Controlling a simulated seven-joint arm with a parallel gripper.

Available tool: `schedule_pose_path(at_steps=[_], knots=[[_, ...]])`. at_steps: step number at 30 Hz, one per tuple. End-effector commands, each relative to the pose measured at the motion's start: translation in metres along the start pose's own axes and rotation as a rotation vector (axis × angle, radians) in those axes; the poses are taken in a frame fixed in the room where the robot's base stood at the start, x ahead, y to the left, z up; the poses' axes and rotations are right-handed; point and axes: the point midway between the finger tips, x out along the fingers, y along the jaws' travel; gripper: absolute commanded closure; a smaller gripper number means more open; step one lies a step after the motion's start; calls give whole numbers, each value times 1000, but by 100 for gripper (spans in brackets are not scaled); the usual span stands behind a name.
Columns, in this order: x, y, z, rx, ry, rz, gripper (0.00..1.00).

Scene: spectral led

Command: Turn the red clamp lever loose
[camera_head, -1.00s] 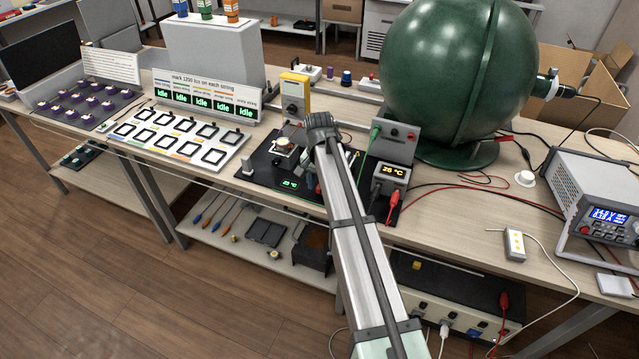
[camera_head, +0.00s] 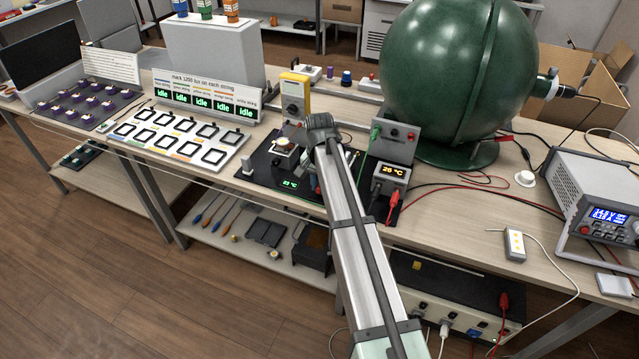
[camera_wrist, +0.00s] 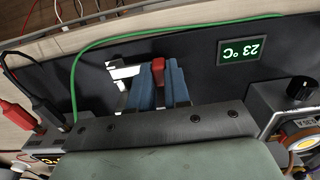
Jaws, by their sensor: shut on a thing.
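The red clamp lever (camera_wrist: 158,67) shows as a small red block in the wrist view. The two blue fingers of my gripper (camera_wrist: 160,85) stand on either side of it and are shut on it. A pale metal bracket (camera_wrist: 122,71) lies just left of the fingers. The lower part of the lever is hidden between the fingers. In the head view my arm covers the lever, and only a little of the fingers shows.
The black board (camera_wrist: 205,80) carries a green 23 °C display (camera_wrist: 240,50). A green wire (camera_wrist: 150,34) curves past the fingers. A box with a black knob (camera_wrist: 301,88) stands at the right. The big green sphere (camera_head: 455,75) stands beyond my arm.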

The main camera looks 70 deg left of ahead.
Motion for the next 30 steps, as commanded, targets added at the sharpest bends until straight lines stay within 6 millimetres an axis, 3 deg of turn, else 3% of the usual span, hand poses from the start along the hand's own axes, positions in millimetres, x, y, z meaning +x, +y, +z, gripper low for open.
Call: schedule_pose_path(at_steps=[14,30], knots=[[-3,3,0,1,0,-42,100],[-22,25,1,4,1,-463,100]])
